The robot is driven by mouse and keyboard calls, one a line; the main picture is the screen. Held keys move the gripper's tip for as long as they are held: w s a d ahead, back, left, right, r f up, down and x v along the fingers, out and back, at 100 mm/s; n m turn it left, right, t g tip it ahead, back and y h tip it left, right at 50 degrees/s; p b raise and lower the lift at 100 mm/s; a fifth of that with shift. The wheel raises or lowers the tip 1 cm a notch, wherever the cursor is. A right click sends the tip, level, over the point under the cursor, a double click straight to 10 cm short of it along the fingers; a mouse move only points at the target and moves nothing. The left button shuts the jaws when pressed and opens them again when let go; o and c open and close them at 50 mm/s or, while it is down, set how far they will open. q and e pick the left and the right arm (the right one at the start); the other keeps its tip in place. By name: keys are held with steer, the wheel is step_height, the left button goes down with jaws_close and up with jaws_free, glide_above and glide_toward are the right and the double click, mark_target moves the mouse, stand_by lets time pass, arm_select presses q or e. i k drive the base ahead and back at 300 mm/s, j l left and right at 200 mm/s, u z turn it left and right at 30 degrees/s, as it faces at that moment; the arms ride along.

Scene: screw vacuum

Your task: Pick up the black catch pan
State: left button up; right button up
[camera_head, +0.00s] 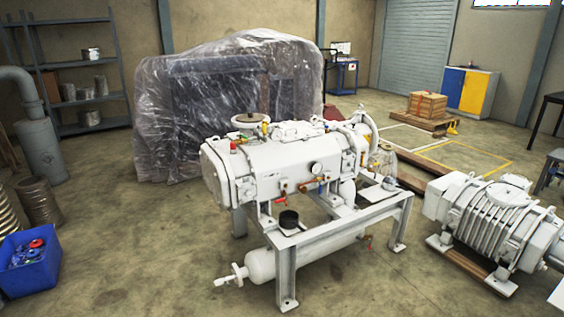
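A small black round pan-like object (289,219) sits on the near left part of the white steel frame (345,226) that carries the vacuum pump (265,170). It looks like the black catch pan, but it is small in the view and I cannot see inside it. It stands upright, below the pump body and its red-handled valve (281,201). Neither of my grippers is in view, and nothing is seen touching the pan.
A white tank (300,260) with a pipe end sticking out left lies under the frame. A second ribbed machine (500,225) stands at right on wooden beams. A blue bin (28,262) stands at left. The floor in front and left of the frame is clear.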

mark_target(288, 220)
steer(key=i+l+u, duration=0.4)
steer(key=i, duration=0.2)
steer(key=i+l+u, duration=0.4)
steer(key=i, duration=0.2)
steer(key=i+l+u, duration=0.45)
steer(key=l, duration=0.25)
